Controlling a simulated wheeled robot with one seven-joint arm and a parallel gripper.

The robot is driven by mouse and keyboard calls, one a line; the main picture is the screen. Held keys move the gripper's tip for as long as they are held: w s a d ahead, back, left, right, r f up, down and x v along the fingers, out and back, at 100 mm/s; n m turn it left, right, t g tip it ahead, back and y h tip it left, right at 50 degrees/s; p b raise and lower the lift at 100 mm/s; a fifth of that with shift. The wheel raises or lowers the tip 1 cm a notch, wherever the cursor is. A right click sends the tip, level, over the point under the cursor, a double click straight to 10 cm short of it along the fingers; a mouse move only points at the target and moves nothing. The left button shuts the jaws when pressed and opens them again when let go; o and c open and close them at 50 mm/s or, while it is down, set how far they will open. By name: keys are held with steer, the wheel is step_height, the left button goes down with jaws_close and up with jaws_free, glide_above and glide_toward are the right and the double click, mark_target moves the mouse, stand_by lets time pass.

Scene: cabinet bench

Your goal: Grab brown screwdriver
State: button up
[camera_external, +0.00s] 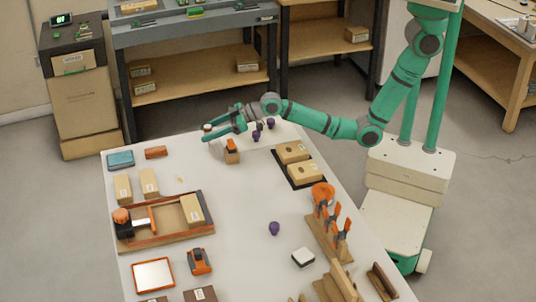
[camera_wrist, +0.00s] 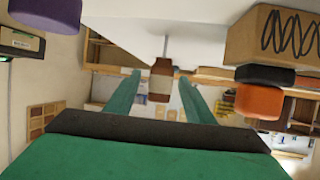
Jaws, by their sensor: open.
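In the wrist view, a brown handle-like piece with a pale band (camera_wrist: 160,88) shows between my fingertips. A thin shaft runs from it toward the white table, so it looks like the brown screwdriver, roughly upright. In the external view, a small brown-topped piece (camera_external: 207,127) at my fingertips seems to be the same thing.
A cardboard box (camera_external: 232,157) with an orange-black item (camera_external: 231,145) on top stands close to my gripper. Purple-topped pieces (camera_external: 256,136) stand beneath my wrist. A black tray (camera_external: 279,169) with boxes lies to the right. The table's middle is mostly clear.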

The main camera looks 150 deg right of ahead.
steer(key=shift+w+d+f, duration=0.1)
steer(key=shift+w+d, duration=0.05)
steer(key=shift+d, duration=0.05)
steer(key=shift+c, duration=0.7)
steer(key=c, duration=1)
steer(key=shift+c, duration=0.2)
